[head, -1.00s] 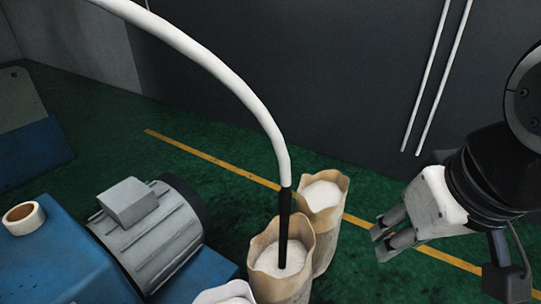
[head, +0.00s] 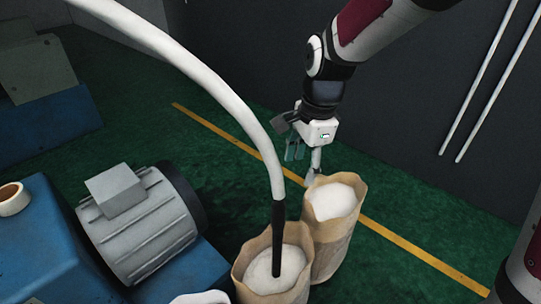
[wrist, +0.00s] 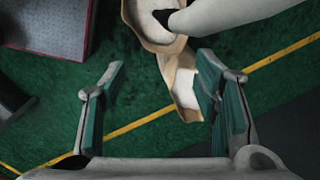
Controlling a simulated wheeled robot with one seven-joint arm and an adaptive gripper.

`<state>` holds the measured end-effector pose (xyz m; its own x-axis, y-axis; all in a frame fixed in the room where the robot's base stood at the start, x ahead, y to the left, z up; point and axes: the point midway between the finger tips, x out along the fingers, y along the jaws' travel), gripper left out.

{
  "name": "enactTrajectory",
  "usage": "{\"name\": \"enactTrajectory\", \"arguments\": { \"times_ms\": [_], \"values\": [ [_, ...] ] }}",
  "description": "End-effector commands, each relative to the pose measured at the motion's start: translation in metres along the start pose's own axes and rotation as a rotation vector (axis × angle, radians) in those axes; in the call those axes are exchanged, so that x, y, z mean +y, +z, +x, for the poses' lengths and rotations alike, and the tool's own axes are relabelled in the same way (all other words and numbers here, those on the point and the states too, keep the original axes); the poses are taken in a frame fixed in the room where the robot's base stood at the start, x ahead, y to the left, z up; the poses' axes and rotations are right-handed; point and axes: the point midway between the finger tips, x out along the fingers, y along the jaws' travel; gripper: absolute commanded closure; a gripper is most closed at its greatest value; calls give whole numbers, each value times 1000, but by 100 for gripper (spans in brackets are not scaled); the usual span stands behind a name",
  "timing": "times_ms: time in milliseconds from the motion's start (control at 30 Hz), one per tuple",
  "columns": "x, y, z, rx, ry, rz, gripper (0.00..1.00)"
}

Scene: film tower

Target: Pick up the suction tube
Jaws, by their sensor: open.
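The suction tube (head: 218,86) is a thick white hose with a black nozzle (head: 278,238) that stands in the white contents of the front paper sack (head: 245,277). In the wrist view the tube (wrist: 225,14) crosses the top right, with its dark end over the sack. My gripper (head: 302,168) is in the head view behind the second sack, to the right of the tube and apart from it. In the wrist view my gripper (wrist: 165,85) is open, with green-padded fingers and nothing between them but floor and part of a sack.
A second sack (head: 334,235) of white material stands behind the front one. A grey motor (head: 140,225) on a blue base (head: 50,250) is at the left. Two white pipes (head: 492,80) run along the dark wall. Green floor with a yellow line (head: 235,148) lies open behind.

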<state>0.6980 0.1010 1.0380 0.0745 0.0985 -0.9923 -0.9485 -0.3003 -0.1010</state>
Motion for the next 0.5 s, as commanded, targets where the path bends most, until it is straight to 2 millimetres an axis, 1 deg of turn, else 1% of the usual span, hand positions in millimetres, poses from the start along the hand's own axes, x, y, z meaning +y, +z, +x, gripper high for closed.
{"name": "enactTrajectory", "arguments": {
  "times_ms": [33,100,200,333,467,500],
  "values": [
    [-9,4,18,-17,20,64,44],
    [-19,9,35,-34,35,150,44],
    [-29,14,54,-51,53,242,44],
    [-35,18,68,-61,65,306,44],
    [-35,20,84,-63,71,322,44],
    [-34,20,90,-63,70,321,44]
  ]
}}
